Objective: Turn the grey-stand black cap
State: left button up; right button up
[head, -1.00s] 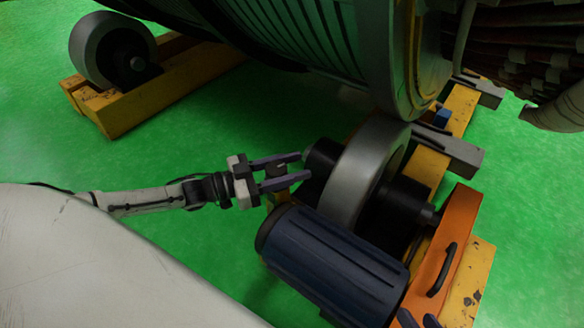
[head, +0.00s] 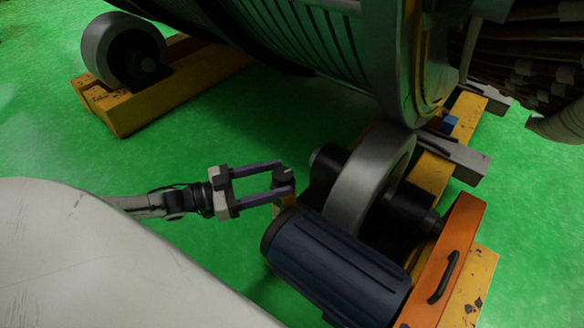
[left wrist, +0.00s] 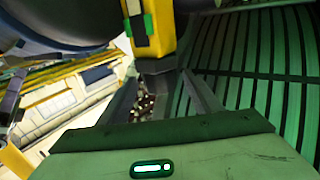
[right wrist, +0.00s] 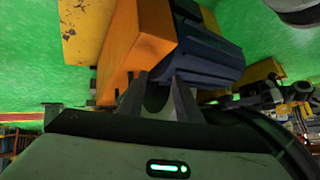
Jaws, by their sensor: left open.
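A small dark cap (head: 283,175) stands beside the end of the blue motor in the head view. Its grey stand is mostly hidden there. My left gripper (head: 285,179) comes in from the left, open, with its fingertips on either side of the cap. Whether they touch it cannot be told. The left wrist view shows the spread left fingers (left wrist: 160,85) with a dark grey piece between them, below a yellow post (left wrist: 160,25). My right gripper (right wrist: 160,78) shows only in the right wrist view, its fingers apart, in front of an orange block and the blue motor.
The blue motor (head: 335,270) lies just right of and below my left gripper. A grey roller (head: 365,180) with black hubs and an orange bracket (head: 445,265) stand close by. The large ribbed drum (head: 330,55) hangs above. Green floor (head: 190,145) is open to the left.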

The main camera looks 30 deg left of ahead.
jog(key=shift+s+d+f, duration=0.1)
jog(key=shift+d+f, duration=0.15)
jog(key=shift+f, duration=0.05)
pick_arm(q)
jog(key=shift+p+v, duration=0.3)
jog(key=shift+v, duration=1.65)
pick_arm(e)
jog(key=shift+d+f, duration=0.1)
jog(key=shift+f, duration=0.1)
